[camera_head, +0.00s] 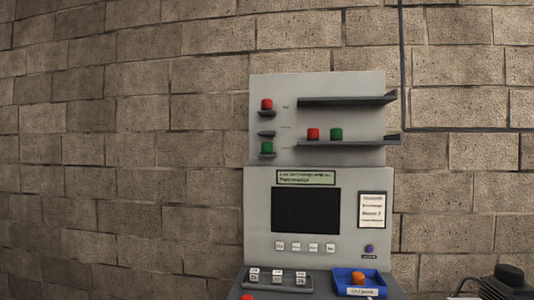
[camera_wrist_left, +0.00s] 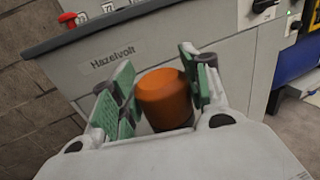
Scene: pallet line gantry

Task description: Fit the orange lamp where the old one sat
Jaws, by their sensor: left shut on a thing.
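My left gripper (camera_wrist_left: 158,82) is shut on an orange lamp (camera_wrist_left: 165,96), a rounded cap with a dark base, in front of the console's grey face. The gripper is outside the head view. On the upper panel (camera_head: 350,88), a red lamp (camera_head: 267,104) sits on the top left holder and a green lamp (camera_head: 267,148) on the lowest. The middle holder (camera_head: 267,134) between them is empty. Another orange piece (camera_head: 357,278) lies in the blue tray (camera_head: 342,277) on the console. My right gripper is not in view.
The lower shelf (camera_head: 370,141) bears a red lamp (camera_head: 313,134) and a green lamp (camera_head: 335,134); the upper shelf (camera_head: 345,101) is bare. A dark screen (camera_head: 306,211) is below. A red knob (camera_wrist_left: 67,19) stands at the console's edge. A dark object is at bottom right.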

